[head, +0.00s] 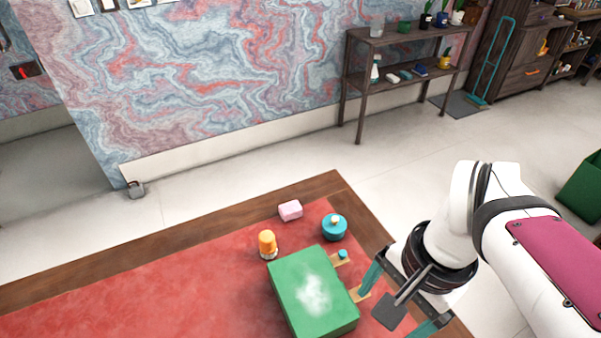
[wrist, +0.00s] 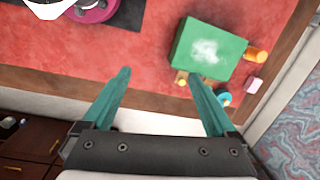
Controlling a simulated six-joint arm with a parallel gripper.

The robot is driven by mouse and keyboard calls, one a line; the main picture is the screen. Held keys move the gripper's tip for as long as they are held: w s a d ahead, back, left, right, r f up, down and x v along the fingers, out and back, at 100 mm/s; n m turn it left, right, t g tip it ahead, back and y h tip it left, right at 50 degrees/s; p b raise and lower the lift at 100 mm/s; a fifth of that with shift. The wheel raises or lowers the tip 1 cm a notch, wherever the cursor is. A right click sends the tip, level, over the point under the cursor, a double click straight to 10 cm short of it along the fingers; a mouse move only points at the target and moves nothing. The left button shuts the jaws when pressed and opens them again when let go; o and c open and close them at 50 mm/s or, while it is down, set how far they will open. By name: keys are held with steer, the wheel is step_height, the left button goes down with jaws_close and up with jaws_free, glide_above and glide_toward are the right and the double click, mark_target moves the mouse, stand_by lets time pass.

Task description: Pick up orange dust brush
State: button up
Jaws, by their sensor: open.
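The orange dust brush (head: 267,241) stands upright on the red leather desk top, just beyond the far left corner of a green box, with a pale band at its foot. In the wrist view the brush (wrist: 256,54) shows to the right of the green box. My gripper (head: 388,310) is open and empty, at the right of the green box near the desk's right edge. In the wrist view the teal fingers (wrist: 158,74) are wide apart with only desk edge and floor between them. The brush is well away from the fingers, with the box between in the head view.
The green box (head: 285,287) has a white dusty patch on top and tan pieces at its right side. A teal round pot (head: 334,228) and a pink block (head: 290,211) stand near the brush. The desk (head: 130,285) is clear at left. A shelf (head: 405,38) stands beyond.

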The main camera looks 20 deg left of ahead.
steer(key=w+a+m, duration=0.1)
steer(key=w+a, duration=0.5)
steer(key=w, duration=0.2)
steer(key=m+h, duration=0.1)
steer(key=m, duration=0.3)
glide_above(267, 246)
steer(key=w, duration=0.1)
step_height(267, 246, down, 10)
steer(key=f, duration=1)
steer(key=a+f, duration=0.1)
steer(key=f, duration=0.4)
steer(key=shift+w+f, duration=0.1)
steer(key=shift+w, duration=0.2)
steer(key=shift+c, duration=0.3)
jaws_close()
